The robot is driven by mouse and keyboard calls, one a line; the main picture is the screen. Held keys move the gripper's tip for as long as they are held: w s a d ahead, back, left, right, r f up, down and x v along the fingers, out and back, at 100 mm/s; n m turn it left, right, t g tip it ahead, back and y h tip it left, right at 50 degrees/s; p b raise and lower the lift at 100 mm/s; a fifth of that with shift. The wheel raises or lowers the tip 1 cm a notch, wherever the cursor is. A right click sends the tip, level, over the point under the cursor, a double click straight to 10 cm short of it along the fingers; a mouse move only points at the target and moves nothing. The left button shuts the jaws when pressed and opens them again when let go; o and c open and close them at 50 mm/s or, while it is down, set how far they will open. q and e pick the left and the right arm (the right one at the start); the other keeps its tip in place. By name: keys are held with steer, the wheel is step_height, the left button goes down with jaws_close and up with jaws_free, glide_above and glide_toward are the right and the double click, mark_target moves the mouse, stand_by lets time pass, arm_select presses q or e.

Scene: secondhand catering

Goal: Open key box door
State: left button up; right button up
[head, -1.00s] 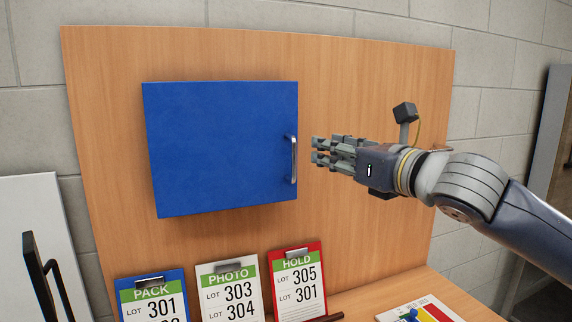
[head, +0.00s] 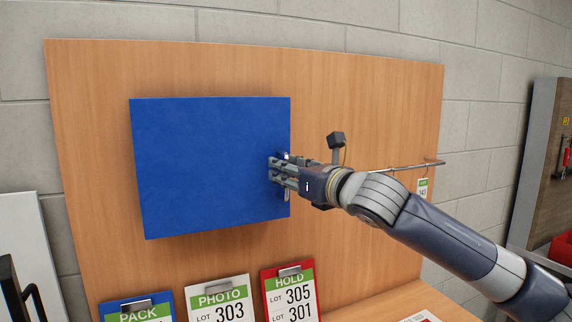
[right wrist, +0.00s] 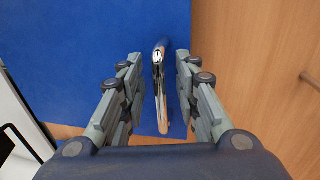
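The blue key box door (head: 205,165) is shut on the wooden back panel in the head view. It also fills the upper left of the right wrist view (right wrist: 90,50). Its upright metal handle (right wrist: 161,90) is near the door's right edge; in the head view the gripper hides most of it. My right gripper (head: 274,168) is at the handle. In the right wrist view the open fingers (right wrist: 158,75) stand on both sides of the handle, with a gap on each side. My left gripper is not in view.
Clipboards marked PACK (head: 138,310), PHOTO (head: 219,300) and HOLD (head: 291,292) stand below the box. A metal rod (head: 405,167) with a hanging tag (head: 422,188) sticks out right of the box, behind my right arm.

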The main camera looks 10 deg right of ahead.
steer(key=shift+w, duration=0.15)
steer(key=shift+a, duration=0.1)
jaws_close()
